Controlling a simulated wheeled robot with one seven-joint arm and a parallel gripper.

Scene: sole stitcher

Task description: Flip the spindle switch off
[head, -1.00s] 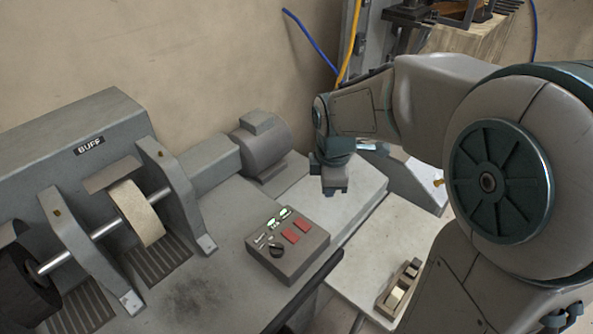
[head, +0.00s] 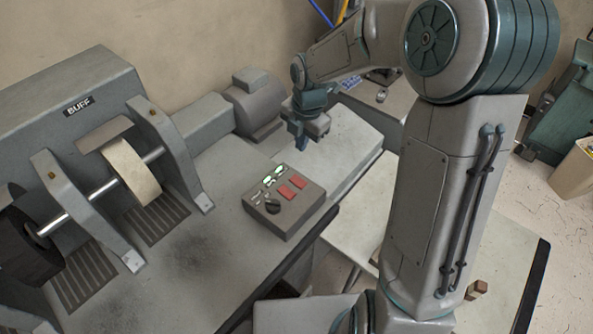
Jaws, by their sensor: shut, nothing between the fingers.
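A small grey control box (head: 283,218) sits on the grey machine bench in the head view. Its top carries a black round knob (head: 272,207), two red squares (head: 291,188), two lit green lamps (head: 273,174) and small pale toggle levers (head: 257,197). Which of these is the spindle switch, and how its lever lies, is too small to tell. My gripper (head: 303,146) points down, shut and empty, beyond the box and slightly to its right, apart from it.
The buffing machine (head: 80,105) with a pale wheel (head: 131,170) and a dark wheel (head: 25,245) on a shaft stands to the left. A grey motor (head: 250,103) is at the back. A light table (head: 490,240) and a tan bin (head: 577,170) are at right.

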